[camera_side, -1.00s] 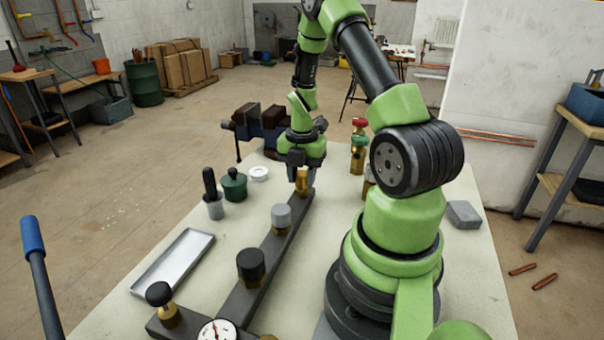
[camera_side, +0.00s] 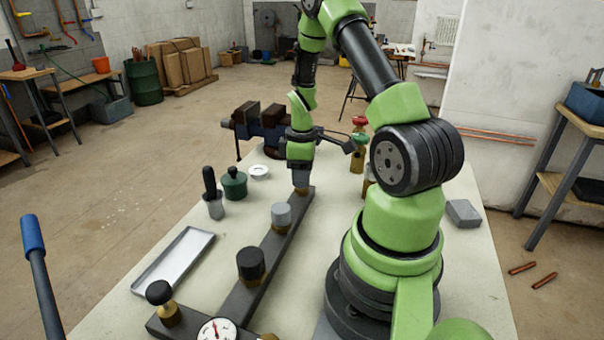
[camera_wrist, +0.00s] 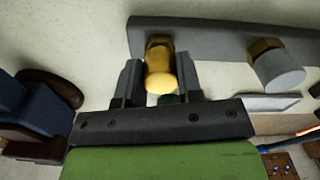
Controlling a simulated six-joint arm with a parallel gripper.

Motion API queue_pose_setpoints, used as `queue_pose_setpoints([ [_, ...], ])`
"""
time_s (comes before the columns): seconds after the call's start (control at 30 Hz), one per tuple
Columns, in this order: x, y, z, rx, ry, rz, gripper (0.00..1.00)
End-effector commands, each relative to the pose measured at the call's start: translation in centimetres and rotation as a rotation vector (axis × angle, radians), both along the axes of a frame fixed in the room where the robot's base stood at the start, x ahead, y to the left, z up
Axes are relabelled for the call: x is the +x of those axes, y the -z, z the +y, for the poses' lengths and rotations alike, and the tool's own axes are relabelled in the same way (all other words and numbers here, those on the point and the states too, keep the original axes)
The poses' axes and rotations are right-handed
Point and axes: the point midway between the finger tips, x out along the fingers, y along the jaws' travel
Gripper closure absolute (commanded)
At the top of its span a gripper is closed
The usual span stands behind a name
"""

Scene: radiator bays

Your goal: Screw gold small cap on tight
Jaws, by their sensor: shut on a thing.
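The gold small cap (camera_wrist: 160,77) sits at the far end of the dark grey manifold bar (camera_wrist: 215,38), on a brass fitting. In the wrist view it lies between the two dark fingers of my gripper (camera_wrist: 160,80), which are shut on it. In the side view my gripper (camera_side: 301,183) points down over the bar's far end and hides most of the cap. A grey cap (camera_wrist: 283,74) stands on the neighbouring brass fitting, and it also shows in the side view (camera_side: 281,215).
A black cap (camera_side: 251,263), a black knob (camera_side: 159,293) and a pressure gauge (camera_side: 217,331) sit nearer along the bar. Left are a silver tray (camera_side: 173,261), a dark green pot (camera_side: 234,184) and a white dish (camera_side: 259,172). A vise (camera_side: 262,125) and valves (camera_side: 359,145) stand behind.

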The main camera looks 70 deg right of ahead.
Motion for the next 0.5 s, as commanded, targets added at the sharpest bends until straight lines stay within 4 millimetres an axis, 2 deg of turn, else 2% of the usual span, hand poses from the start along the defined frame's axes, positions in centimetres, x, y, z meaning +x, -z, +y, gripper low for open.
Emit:
queue_pose_setpoints([
  [0.5,-0.01,0.07,0.0,0.0,0.867,0.0,0.97],
])
